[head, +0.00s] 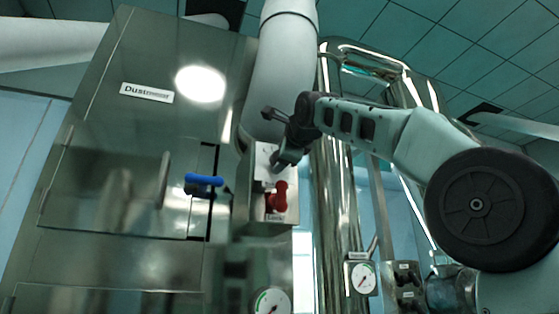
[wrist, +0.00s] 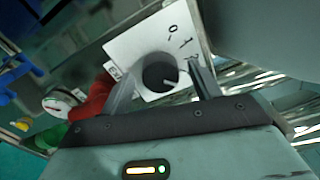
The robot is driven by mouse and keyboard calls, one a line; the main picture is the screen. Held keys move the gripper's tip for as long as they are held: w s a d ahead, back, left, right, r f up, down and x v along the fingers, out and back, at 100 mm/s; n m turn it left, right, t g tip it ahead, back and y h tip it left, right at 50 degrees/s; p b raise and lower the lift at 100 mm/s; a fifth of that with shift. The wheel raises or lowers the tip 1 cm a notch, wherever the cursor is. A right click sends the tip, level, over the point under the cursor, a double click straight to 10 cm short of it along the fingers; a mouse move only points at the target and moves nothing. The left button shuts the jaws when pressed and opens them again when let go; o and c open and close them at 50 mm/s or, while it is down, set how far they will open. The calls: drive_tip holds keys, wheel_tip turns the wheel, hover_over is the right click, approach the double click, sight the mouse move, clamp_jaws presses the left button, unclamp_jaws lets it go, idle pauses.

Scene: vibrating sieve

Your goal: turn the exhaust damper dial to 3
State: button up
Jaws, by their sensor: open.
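The exhaust damper dial is a round black knob (wrist: 160,72) on a white scale plate (wrist: 130,46) in the wrist view. A pale mark on the knob points to the lower right. The numerals 0 and 1 show above right of it; the other numerals are hidden or unreadable, so I cannot tell its setting. My gripper (wrist: 162,74) is open, with one finger on each side of the knob; contact cannot be made out. In the head view, my gripper (head: 274,136) is in front of the white plate (head: 263,160), and the knob is mostly hidden.
A red lever (head: 277,197) sits just below the plate, close to my gripper. A blue handle (head: 204,180) is on the steel cabinet (head: 100,155) at left. Gauges (head: 271,302) (head: 362,278) sit lower down. A pale duct (head: 283,70) rises above the plate.

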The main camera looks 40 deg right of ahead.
drive_tip(key=b+v, duration=0.3)
drive_tip(key=v, duration=1.2)
drive_tip(key=shift+s+b, duration=0.35)
drive_tip(key=shift+b, duration=0.05)
drive_tip(key=shift+a, duration=0.15)
